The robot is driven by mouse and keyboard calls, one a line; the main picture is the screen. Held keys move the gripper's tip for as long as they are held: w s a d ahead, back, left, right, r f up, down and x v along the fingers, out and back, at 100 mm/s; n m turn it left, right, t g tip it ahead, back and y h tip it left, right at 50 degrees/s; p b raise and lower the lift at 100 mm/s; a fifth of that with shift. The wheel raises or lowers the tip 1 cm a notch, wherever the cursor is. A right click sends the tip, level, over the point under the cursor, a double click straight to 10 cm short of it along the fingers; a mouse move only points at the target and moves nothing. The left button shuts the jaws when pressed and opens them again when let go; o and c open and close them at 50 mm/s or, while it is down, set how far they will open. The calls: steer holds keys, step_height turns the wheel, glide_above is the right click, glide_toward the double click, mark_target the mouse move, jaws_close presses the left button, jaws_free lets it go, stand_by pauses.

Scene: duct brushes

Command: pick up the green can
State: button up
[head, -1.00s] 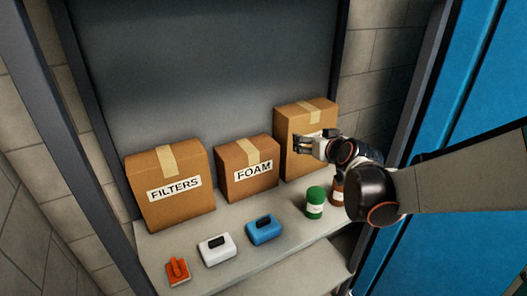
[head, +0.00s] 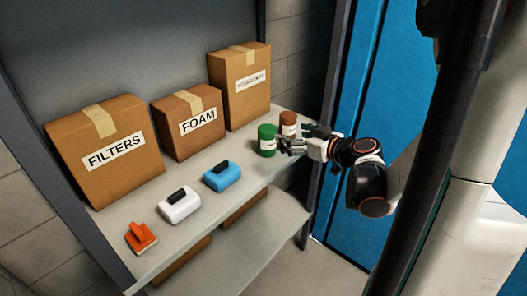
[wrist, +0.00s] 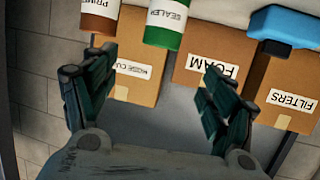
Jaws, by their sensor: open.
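The green can (head: 266,138) stands upright near the right end of the upper shelf, with a white label band. In the wrist view the green can (wrist: 165,22) appears upside down at the top, its label reading SEALER, beyond and between the spread fingers. My gripper (head: 288,144) is open and empty, just right of the can in the head view, its fingers pointing towards it. The wrist view shows both fingers of my gripper (wrist: 160,65) wide apart, with a gap before the can.
Boxes labelled FILTERS (head: 107,180) and FOAM (head: 192,142), and a taller box (head: 240,105), line the back. Blue (head: 222,177), white (head: 179,210) and orange (head: 140,241) brushes lie along the front of the shelf (head: 215,208).

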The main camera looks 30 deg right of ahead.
mark_target(269, 130)
steer(key=b+x, duration=0.1)
steer(key=x, duration=0.7)
steer(key=shift+w+b, duration=0.1)
steer(key=shift+b, duration=0.3)
steer(key=b+x, duration=0.2)
steer(key=x, duration=0.2)
steer(key=shift+w+a+f, duration=0.15)
steer(key=shift+w+a, duration=0.05)
steer(key=shift+w, duration=0.05)
steer(key=shift+w+f, duration=0.1)
steer(key=shift+w, duration=0.35)
steer(key=shift+c, duration=0.4)
steer(key=c, duration=1.3)
